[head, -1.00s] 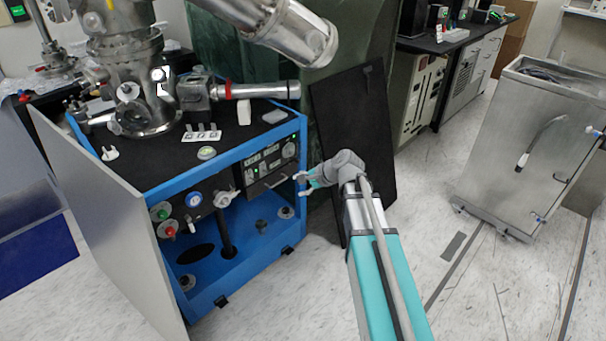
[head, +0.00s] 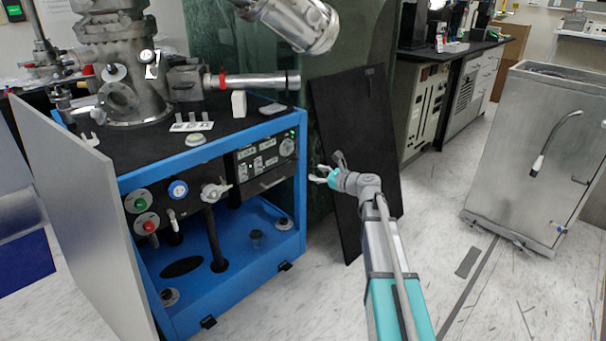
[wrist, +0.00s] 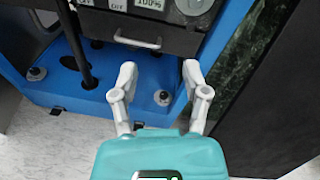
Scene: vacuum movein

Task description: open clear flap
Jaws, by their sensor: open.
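The blue instrument cart (head: 231,276) stands left of my gripper (head: 320,174). A black control unit (head: 262,193) with displays and a round knob is set in its front upper right. A grey handle bar (head: 277,180) crosses the unit's lower front. I cannot make out a clear flap for certain; any see-through cover is too faint to tell from the panel. My gripper, with a teal body, is open and empty, just right of the cart's front corner. In the wrist view my gripper (wrist: 159,72) has its fingers spread below the handle bar (wrist: 137,42), apart from it.
A black panel (head: 347,180) leans upright behind my gripper. An open grey side panel (head: 82,205) stands at the cart's left. A steel cabinet (head: 535,155) stands at the right. The speckled floor (head: 440,285) between is mostly clear.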

